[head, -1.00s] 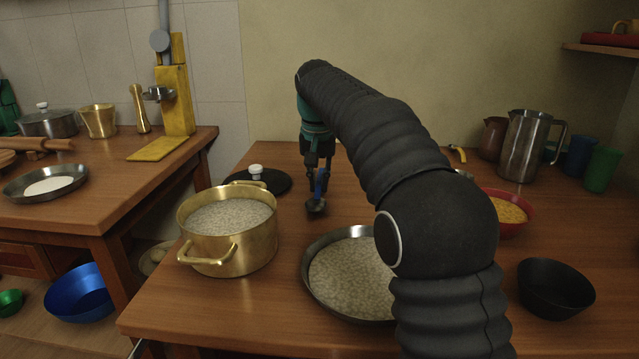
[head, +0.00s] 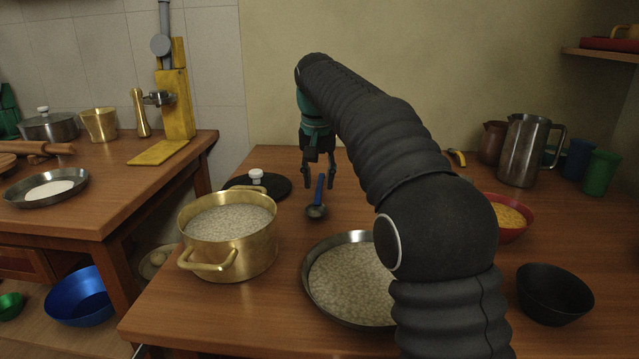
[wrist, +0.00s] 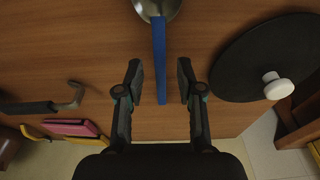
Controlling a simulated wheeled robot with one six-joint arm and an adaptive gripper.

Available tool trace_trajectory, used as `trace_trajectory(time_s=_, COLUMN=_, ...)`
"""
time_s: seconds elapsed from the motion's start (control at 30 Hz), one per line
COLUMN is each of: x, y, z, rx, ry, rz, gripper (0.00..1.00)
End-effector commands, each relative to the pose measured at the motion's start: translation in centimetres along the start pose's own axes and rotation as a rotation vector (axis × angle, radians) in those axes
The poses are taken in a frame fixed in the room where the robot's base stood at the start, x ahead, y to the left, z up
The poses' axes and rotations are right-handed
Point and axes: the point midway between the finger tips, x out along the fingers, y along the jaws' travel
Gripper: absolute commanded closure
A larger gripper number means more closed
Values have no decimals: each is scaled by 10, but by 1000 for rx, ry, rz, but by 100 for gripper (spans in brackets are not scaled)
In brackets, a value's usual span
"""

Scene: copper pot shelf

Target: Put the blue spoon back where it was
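The blue spoon (head: 318,190) lies on the wooden table, between the brass pot and the back edge, with its metal bowl toward the front. In the wrist view its blue handle (wrist: 159,62) runs between my fingers, with the bowl at the top edge of the picture. My gripper (head: 318,184) is open, its fingers on either side of the handle and apart from it. It also shows in the wrist view (wrist: 160,80) with a clear gap on both sides. The gripper is above the table, near the handle's end.
A brass pot (head: 248,262) of grain stands left of the spoon, with a black lid (head: 275,184) behind it. A metal pan (head: 312,291) of grain is in front. A red bowl (head: 516,231), black bowl (head: 553,292) and metal pitcher (head: 523,150) stand right. Table around the spoon is clear.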

Motion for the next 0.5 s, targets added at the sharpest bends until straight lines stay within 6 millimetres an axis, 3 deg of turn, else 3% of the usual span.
trace_trajectory(time_s=0.2, x=-50, y=0, z=-1, rx=0, ry=3, rz=-1, gripper=63)
trace_trajectory(time_s=0.5, x=-92, y=-1, z=-1, rx=-1, ry=1, rz=0, gripper=63)
